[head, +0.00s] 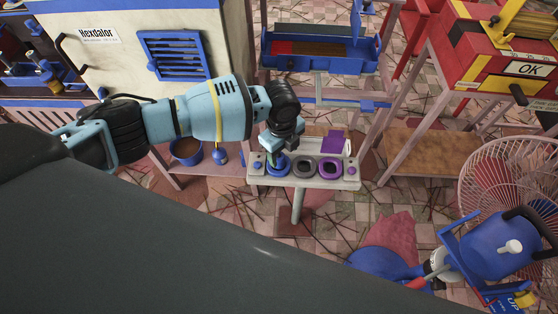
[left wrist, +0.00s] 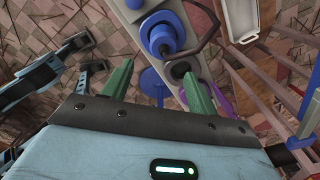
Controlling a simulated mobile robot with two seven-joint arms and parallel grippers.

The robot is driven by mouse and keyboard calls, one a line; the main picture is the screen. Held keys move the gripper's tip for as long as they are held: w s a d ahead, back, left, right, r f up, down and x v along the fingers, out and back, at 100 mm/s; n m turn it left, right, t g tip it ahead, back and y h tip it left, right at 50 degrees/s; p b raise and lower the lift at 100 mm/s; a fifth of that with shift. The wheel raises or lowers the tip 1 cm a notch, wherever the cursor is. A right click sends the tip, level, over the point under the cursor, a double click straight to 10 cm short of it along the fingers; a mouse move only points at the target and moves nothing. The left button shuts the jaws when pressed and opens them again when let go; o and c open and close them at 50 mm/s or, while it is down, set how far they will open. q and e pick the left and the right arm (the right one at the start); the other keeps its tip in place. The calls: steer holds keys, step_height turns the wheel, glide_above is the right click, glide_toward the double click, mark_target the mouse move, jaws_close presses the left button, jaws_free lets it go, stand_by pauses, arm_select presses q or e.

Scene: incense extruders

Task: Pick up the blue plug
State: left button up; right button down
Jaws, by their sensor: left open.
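The blue plug (left wrist: 161,38) is a round blue piece with a darker middle, seated on the narrow pale panel (head: 347,183). In the head view the blue plug (head: 278,165) is at the panel's left part, partly covered by my left gripper (head: 279,144). In the left wrist view the green fingers of my left gripper (left wrist: 156,70) are open and apart, with nothing between them. The plug shows just beyond the fingertips, and I see no contact.
A dark ring (head: 304,168) and a purple ring (head: 330,168) sit right of the plug on the panel. A blue tray (head: 318,51) stands behind. A white fan (head: 508,180) and a blue can (head: 490,248) are at the right. A cabinet (head: 120,65) is at the left.

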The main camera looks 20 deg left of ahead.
mark_target(279, 155)
arm_select(q)
steer(key=shift+w+a+r+y, duration=0.15)
steer(key=shift+w+a+r, duration=0.2)
steer(key=shift+a, duration=0.15)
steer(key=shift+w+a+r+y, duration=0.15)
steer(key=shift+w+a+r, duration=0.15)
steer(key=shift+a, duration=0.15)
steer(key=shift+f, duration=0.3)
step_height(279, 155, down, 2)
steer(key=shift+f+b, duration=0.1)
steer(key=shift+b, duration=0.2)
steer(key=shift+s+f+b, duration=0.15)
steer(key=shift+f+b, duration=0.15)
steer(key=shift+f, duration=2.1)
steer(key=shift+d+f, duration=0.1)
steer(key=shift+f, duration=0.05)
steer(key=c, duration=1.1)
